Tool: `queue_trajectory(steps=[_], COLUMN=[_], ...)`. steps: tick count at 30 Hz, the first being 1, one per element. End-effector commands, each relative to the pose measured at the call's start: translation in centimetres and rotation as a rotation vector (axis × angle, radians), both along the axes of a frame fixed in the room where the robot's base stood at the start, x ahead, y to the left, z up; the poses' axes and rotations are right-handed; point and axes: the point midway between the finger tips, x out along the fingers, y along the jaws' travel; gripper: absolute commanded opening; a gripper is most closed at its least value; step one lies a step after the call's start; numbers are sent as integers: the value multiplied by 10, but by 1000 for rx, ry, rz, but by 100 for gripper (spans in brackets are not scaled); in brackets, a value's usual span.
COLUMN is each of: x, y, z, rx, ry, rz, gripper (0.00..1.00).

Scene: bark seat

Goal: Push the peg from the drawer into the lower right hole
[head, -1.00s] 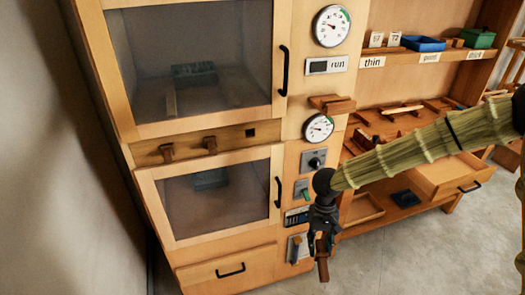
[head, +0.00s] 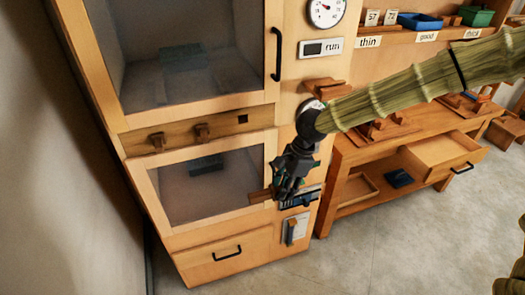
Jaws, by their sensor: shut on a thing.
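My gripper (head: 280,190) is shut on a brown wooden peg (head: 260,196). The peg points left, in front of the right edge of the lower glass door (head: 205,184); I cannot tell whether it touches the door. The wooden strip (head: 222,126) between the two glass doors has a dark square hole (head: 243,119) at its right end. Two brown pegs, a left one (head: 157,141) and a middle one (head: 202,131), stick out of the strip. My gripper is below and to the right of the hole. An open drawer (head: 447,152) is in the bench at the right.
The upper glass door (head: 185,62) has a black handle (head: 277,55) that stands out. A small wooden ledge (head: 322,88) juts from the panel above my gripper. A closed drawer (head: 222,258) is below. Bare floor (head: 385,250) lies at the lower right.

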Motion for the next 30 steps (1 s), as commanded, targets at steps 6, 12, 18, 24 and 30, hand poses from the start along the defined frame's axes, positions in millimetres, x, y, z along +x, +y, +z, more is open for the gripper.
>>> queue_trajectory(steps=[6, 12, 18, 24, 30], x=[3, 5, 6, 6, 6], y=[14, 25, 35, 43, 52], z=[26, 47, 65, 83, 103], rx=[8, 16, 25, 32, 40], ry=[-2, -3, -7, -13, -20], rz=[-262, -490, -705, -916, -1133], gripper=[2, 2, 2, 2, 2])
